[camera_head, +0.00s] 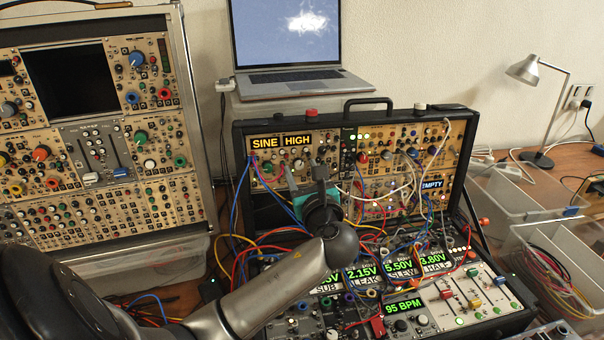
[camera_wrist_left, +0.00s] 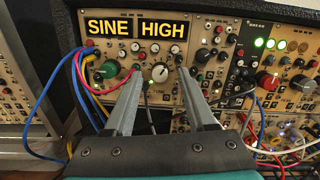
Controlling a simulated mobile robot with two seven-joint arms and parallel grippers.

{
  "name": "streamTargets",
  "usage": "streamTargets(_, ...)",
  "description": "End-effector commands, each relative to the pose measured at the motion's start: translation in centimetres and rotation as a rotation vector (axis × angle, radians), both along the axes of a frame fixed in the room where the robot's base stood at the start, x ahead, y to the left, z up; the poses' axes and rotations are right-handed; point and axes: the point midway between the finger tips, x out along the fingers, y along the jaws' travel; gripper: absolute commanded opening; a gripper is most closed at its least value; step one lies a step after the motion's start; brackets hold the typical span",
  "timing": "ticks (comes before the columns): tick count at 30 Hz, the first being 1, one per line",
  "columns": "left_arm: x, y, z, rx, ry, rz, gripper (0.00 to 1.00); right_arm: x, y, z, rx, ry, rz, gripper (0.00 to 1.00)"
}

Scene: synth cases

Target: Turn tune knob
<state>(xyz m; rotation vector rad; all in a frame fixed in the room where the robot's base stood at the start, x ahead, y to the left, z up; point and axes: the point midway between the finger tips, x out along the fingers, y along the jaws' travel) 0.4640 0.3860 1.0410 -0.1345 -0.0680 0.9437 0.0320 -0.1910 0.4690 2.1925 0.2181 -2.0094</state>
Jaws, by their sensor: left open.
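A modular synth case (camera_head: 340,107) stands upright behind a lower panel, with SINE and HIGH displays (camera_wrist_left: 136,27) at its upper left. Below these displays, the left wrist view shows a pale round knob (camera_wrist_left: 160,72), a green knob (camera_wrist_left: 108,69) and several small knobs. The lettering by the knobs is too small to read, so I cannot tell which is the tune knob. My left gripper (camera_head: 305,174) is open in front of this module. In the left wrist view its fingertips (camera_wrist_left: 160,78) are apart, with the pale knob showing between them; contact cannot be told. My right gripper is not in view.
Patch cables (camera_wrist_left: 82,85) hang left of the fingers, and more cross the case to the right. A lower panel (camera_head: 440,300) with sliders lies in front. A second synth rack (camera_head: 180,60) stands left, a laptop (camera_head: 300,82) behind, clear bins (camera_head: 530,195) right.

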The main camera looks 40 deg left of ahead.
Motion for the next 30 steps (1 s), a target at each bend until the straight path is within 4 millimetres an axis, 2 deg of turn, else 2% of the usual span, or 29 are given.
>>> streamTargets(9, 0.18, 0.23, 0.01, 0.0, 0.0, -0.001, 0.56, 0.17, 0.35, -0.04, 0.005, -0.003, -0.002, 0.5)
streamTargets(24, 0.14, 0.21, -0.01, 0.0, 0.0, 0.0, 0.0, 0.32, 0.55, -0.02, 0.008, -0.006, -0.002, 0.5)
streamTargets(30, 0.14, 0.2, -0.03, -0.001, 0.001, 0.0, 0.0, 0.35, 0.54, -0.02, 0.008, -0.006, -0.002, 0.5)
